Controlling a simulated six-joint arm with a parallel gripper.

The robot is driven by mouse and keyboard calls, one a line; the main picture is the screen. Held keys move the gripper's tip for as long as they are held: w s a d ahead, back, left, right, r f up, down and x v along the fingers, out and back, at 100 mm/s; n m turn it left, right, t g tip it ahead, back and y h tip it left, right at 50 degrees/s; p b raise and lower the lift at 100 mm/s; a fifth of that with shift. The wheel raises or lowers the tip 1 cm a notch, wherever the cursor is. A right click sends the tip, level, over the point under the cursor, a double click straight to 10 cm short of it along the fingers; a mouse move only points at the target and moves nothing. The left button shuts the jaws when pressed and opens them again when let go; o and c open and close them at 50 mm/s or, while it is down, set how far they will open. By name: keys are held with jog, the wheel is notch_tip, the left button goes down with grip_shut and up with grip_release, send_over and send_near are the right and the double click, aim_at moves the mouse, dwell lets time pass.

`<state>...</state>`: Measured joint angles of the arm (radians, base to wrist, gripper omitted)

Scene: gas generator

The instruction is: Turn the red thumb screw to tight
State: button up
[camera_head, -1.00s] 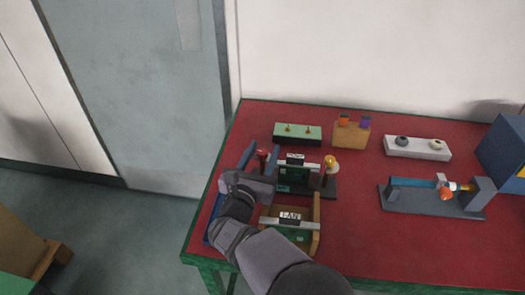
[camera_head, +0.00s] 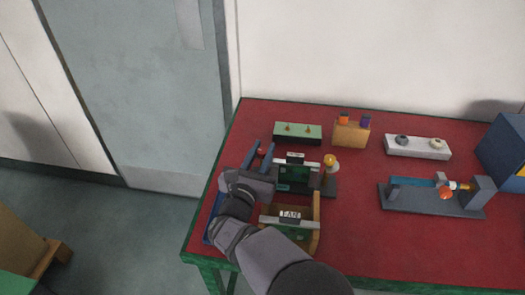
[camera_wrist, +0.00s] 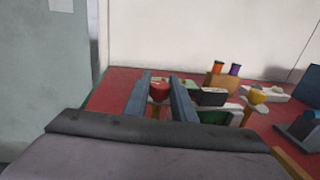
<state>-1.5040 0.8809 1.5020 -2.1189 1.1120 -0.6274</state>
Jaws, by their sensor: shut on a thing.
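My gripper (camera_head: 261,151) is at the left part of the red table. In the wrist view its two blue-grey fingers (camera_wrist: 161,88) stand on either side of the red thumb screw (camera_wrist: 159,92) and are shut on its head. A yellowish stem shows below the red head. In the head view the fingers and hand largely hide the red screw. Just right of my gripper is a dark fixture with a green face and a small label (camera_head: 295,155). The screw's seat and how tight it is cannot be seen.
A yellow knob (camera_head: 330,160) stands right of the fixture. A wooden box labelled FAN (camera_head: 317,225) is in front. Behind are a green block (camera_head: 298,134) and a wooden block with orange and purple knobs (camera_head: 351,134). A grey fixture (camera_head: 435,204) is farther right.

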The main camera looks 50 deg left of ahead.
aim_at(261, 156)
dwell(0.7)
jog(key=o, duration=1.1)
jog(key=shift+c, duration=0.2)
jog(key=shift+b+v, duration=0.65)
jog(key=shift+v, duration=3.05)
jog(key=shift+w, duration=0.1)
